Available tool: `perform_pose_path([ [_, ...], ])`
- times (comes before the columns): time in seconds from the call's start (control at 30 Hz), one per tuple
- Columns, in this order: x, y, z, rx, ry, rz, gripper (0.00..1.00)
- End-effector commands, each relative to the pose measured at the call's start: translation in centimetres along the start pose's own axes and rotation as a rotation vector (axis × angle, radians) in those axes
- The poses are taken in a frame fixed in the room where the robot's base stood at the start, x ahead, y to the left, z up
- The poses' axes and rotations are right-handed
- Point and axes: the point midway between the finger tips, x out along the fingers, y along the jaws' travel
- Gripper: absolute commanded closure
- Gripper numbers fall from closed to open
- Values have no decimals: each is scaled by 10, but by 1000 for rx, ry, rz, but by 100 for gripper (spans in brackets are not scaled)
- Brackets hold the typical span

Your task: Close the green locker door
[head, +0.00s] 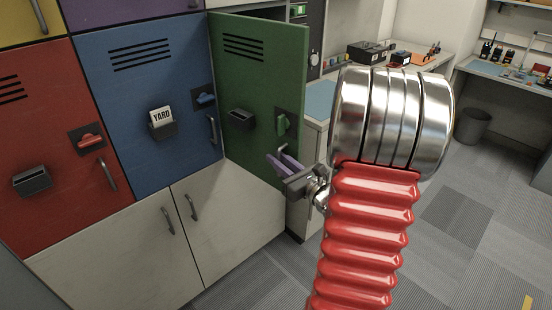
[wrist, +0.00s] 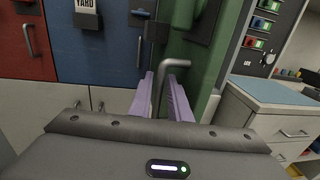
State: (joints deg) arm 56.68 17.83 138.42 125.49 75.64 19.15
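The green locker door (head: 262,75) stands swung open beside the blue door in the head view. It has vent slots, a dark pocket and a green latch (head: 282,123) on its outer face. It also shows in the wrist view (wrist: 206,75), seen steeply from the side. Its grey bar handle (wrist: 176,66) shows in the wrist view, with its lower part between my fingers. My gripper (head: 284,161) is at the lower outer part of the door. In the wrist view my gripper's purple fingers (wrist: 162,97) stand apart on either side of the handle, with gaps visible.
The blue door (head: 145,100) and red door (head: 45,130) are shut at the left. White cupboards (head: 215,235) are below them. A white drawer unit with a blue top (wrist: 265,92) stands right of the green door. Grey floor (head: 450,250) is open at the right.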

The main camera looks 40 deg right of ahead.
Motion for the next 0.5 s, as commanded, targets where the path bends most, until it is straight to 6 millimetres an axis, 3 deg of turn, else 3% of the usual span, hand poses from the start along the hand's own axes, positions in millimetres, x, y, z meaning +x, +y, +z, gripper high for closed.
perform_pose_path([
  [0.13, 0, 1, 0, 0, 0, 2, 84],
  [0.37, 1, 2, 0, 0, 0, 4, 100],
  [0.5, 1, 2, 0, 0, 0, 4, 100],
])
